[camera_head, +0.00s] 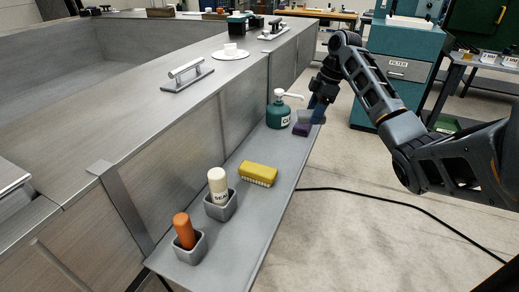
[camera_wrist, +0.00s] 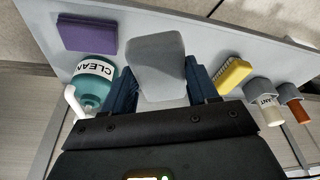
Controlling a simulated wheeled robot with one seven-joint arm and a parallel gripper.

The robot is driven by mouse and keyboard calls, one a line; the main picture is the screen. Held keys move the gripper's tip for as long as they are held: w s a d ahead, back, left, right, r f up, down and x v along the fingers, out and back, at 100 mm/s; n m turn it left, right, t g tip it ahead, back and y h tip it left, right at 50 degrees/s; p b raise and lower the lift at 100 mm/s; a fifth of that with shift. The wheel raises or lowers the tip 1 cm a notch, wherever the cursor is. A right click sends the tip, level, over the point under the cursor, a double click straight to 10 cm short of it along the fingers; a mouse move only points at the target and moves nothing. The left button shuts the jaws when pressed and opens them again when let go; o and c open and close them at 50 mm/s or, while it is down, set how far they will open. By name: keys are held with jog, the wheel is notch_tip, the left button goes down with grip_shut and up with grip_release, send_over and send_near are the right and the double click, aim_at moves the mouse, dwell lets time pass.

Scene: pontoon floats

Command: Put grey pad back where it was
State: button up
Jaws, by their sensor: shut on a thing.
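The grey pad (camera_wrist: 157,62) sits between the two blue fingers of my gripper (camera_wrist: 159,72) in the wrist view, and the gripper is shut on it. In the head view my gripper (camera_head: 317,108) is over the far end of the narrow grey shelf (camera_head: 240,219), beside the purple pad (camera_head: 301,129). I cannot make out the grey pad there. The wrist view shows the shelf behind the pad; whether the pad touches it I cannot tell. The purple pad (camera_wrist: 87,35) lies flat at upper left in that view.
A green pump bottle (camera_head: 278,113) stands close to my gripper. A yellow brush (camera_head: 258,174) lies mid-shelf. A cream bottle (camera_head: 218,184) and an orange-brown one (camera_head: 184,230) stand in grey holders nearer. Bare shelf lies between green bottle and brush.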

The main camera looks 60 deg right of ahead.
jog(key=p, duration=0.2)
send_over(273, 154)
jog(key=s, duration=0.1)
jog(key=f, duration=0.6)
jog(key=shift+d+f, duration=0.2)
jog(key=shift+f, duration=2.3)
jog(key=shift+f, duration=0.15)
jog(key=o, duration=0.9)
jog(key=shift+o, duration=0.2)
jog(key=v, duration=1.2)
jog(key=shift+r+b, duration=0.2)
jog(key=shift+b, duration=0.15)
